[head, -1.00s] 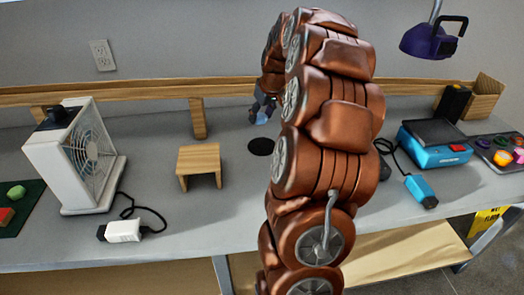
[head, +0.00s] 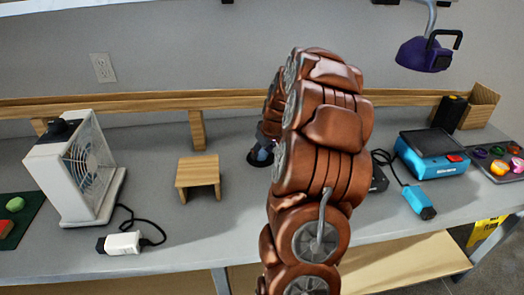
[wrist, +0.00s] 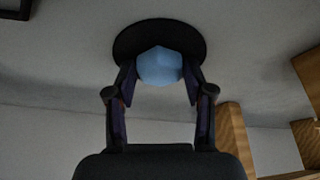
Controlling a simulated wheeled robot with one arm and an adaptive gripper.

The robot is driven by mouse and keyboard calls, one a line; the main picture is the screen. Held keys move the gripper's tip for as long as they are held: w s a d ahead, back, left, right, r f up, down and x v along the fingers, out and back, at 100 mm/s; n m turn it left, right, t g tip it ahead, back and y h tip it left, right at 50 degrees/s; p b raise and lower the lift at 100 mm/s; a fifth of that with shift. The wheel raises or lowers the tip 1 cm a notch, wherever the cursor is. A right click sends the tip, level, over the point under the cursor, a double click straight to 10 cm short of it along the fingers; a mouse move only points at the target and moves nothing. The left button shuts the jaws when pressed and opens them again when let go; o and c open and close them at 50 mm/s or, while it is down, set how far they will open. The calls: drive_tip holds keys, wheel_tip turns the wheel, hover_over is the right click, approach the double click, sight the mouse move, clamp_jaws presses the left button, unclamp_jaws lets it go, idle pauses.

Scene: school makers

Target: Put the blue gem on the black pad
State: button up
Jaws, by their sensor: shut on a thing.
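The blue gem (wrist: 159,66) is held between the two fingertips of my gripper (wrist: 160,72) in the wrist view. The round black pad (wrist: 160,29) shows directly behind the gem there. In the head view my gripper (head: 265,143) is at the pad (head: 252,159), and the gem (head: 262,154) shows low over it as a small blue patch. My arm hides the right part of the pad. I cannot tell whether the gem touches the pad.
A small wooden stand (head: 198,172) is left of the pad. A white fan (head: 75,165) and a white plug (head: 122,243) are farther left. A blue scale (head: 432,155) and a blue adapter (head: 418,203) are right of my arm. A wooden rail (head: 120,103) runs behind.

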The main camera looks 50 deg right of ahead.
drive_tip(key=o, duration=1.1)
